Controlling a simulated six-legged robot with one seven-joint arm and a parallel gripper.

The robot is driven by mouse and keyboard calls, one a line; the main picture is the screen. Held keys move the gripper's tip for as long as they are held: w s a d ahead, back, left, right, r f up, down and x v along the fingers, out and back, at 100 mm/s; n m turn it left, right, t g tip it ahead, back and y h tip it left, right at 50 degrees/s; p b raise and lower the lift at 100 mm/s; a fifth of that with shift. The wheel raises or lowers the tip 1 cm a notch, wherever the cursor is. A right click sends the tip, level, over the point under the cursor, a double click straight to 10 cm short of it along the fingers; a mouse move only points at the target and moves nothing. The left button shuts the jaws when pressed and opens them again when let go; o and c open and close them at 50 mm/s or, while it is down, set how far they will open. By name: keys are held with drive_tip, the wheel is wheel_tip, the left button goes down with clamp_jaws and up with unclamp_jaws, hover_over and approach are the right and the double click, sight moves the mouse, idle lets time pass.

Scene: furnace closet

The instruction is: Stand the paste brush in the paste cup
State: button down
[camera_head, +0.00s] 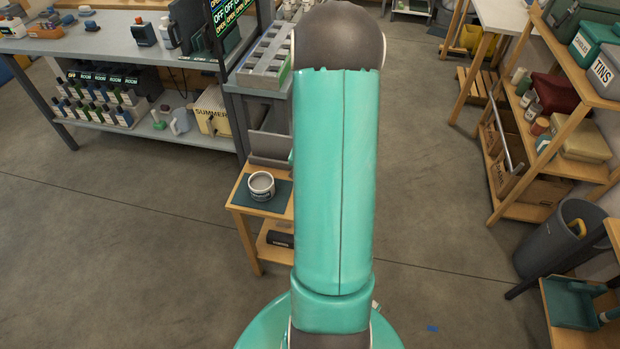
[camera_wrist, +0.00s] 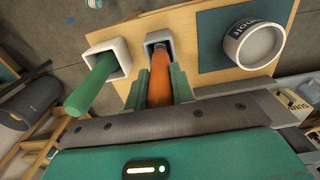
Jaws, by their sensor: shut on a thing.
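In the wrist view, my gripper (camera_wrist: 160,88) is shut on an orange handle (camera_wrist: 160,75), which looks like the paste brush. The far end of this brush is in a grey square holder (camera_wrist: 150,38), so its bristles are hidden. The paste cup (camera_wrist: 254,43) is a round white cup with dark lettering, to the right of my gripper on a dark teal mat (camera_wrist: 212,60). In the head view the cup (camera_head: 261,187) stands upright on a small wooden table (camera_head: 244,205). My arm hides the gripper and brush there.
A green handle (camera_wrist: 92,85) stands in a white square holder (camera_wrist: 122,50), close left of my gripper. Another green-and-white item (camera_wrist: 93,4) is beyond it. A grey bench (camera_head: 150,48) is at the left, a wooden shelf (camera_head: 545,150) at the right.

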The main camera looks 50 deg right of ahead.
drive_tip(key=shift+f, duration=0.75)
drive_tip(key=c, duration=1.1)
unclamp_jaws()
drive_tip(key=shift+r, duration=0.1)
wheel_tip(320, 180, up, 14)
drive_tip(key=shift+f, duration=0.2)
